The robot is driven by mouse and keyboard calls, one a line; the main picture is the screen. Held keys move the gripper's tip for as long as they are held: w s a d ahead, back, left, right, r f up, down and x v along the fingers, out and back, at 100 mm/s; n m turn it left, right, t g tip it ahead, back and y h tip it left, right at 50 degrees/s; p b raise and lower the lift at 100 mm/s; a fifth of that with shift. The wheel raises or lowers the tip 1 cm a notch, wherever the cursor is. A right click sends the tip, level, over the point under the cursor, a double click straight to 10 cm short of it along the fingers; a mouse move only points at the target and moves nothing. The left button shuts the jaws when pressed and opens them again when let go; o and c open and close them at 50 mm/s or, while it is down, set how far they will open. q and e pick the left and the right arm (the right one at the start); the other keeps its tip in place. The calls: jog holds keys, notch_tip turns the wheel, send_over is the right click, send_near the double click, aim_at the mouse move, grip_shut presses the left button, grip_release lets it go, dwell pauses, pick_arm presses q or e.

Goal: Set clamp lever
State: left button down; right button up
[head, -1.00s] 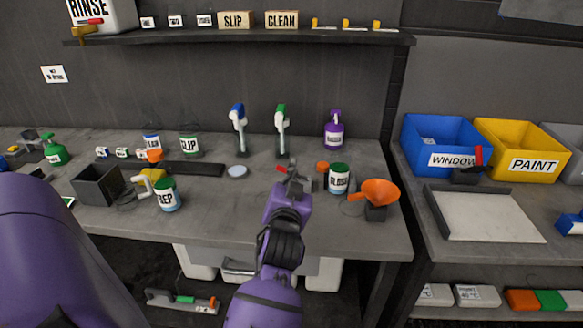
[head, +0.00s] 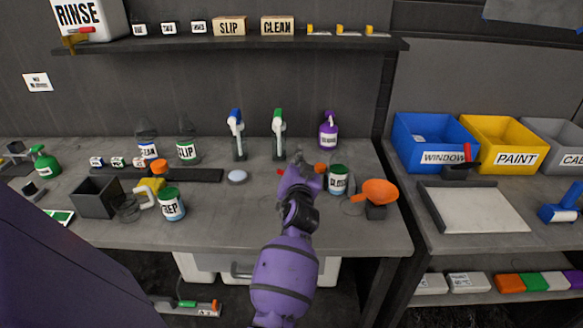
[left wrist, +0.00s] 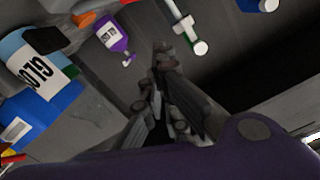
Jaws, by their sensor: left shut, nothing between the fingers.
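My left gripper (head: 297,158) is over the bench, left of the jar labelled GLOSS (head: 338,182). It is shut and empty, and its fingers (left wrist: 165,75) show dark in the left wrist view. A dark block with a red lever (head: 472,148), which looks like a clamp, stands in front of the blue WINDOW bin (head: 425,138). A red part also shows at the lower left edge of the left wrist view (left wrist: 12,158). I cannot tell for certain which lever is the clamp lever. My right gripper is not in view.
An orange funnel (head: 379,191) stands right of the jar. A purple bottle (head: 328,130) and two spray bottles (head: 236,134) (head: 279,134) stand behind my gripper. A light tray (head: 472,208) lies on the right bench.

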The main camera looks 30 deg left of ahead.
pick_arm(q)
jog(key=a+f, duration=0.1)
jog(key=f, duration=0.1)
jog(key=a+f, duration=0.1)
jog(key=shift+w+f, duration=0.15)
jog(key=shift+f, duration=0.2)
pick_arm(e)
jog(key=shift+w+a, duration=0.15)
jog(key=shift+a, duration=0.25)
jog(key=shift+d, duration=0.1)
